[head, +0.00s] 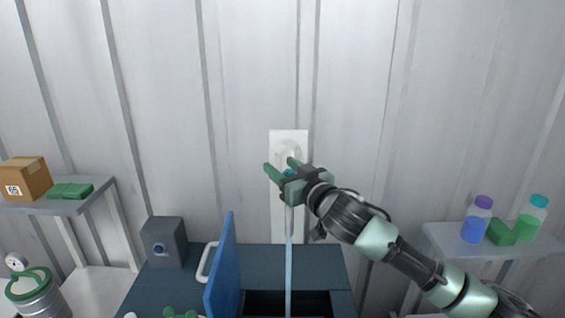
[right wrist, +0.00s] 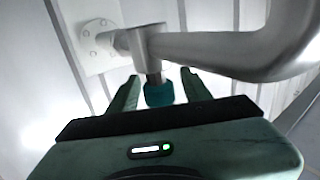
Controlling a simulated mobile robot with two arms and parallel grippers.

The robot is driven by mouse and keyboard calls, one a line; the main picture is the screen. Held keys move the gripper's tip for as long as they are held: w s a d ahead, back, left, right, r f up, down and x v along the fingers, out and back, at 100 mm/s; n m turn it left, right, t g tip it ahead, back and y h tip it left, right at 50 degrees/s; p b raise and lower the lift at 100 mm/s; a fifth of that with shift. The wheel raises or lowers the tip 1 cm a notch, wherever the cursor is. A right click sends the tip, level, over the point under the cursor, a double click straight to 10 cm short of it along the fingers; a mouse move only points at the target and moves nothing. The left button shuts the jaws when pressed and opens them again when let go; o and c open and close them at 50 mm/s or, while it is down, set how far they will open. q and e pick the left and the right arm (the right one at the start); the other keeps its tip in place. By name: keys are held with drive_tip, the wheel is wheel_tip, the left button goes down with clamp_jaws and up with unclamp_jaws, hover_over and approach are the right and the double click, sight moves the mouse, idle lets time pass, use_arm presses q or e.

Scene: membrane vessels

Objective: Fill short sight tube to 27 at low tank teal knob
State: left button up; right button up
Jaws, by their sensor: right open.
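A teal knob (right wrist: 158,93) hangs under a grey metal valve body in the right wrist view, between the two fingers of my right gripper (right wrist: 157,88). No clear contact shows. In the head view my right gripper (head: 279,165) is open in front of a white wall plate (head: 289,136), and only a bit of the teal knob (head: 290,173) shows. Below it a thin light blue vertical line (head: 289,270), a tube or a stream, runs down to a dark opening (head: 262,303) in a dark blue tank. No sight tube scale is readable. My left gripper is out of view.
A raised blue panel (head: 222,268) stands left of the opening, beside a grey box (head: 164,243). A left shelf (head: 75,205) holds a carton (head: 26,178); a right shelf (head: 455,240) holds two bottles. A metal canister (head: 36,298) stands lower left. A thick grey pipe (right wrist: 230,50) passes close above the gripper.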

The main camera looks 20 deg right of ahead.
drive_tip(key=shift+w, duration=0.1)
drive_tip(key=shift+c, duration=0.3)
clamp_jaws()
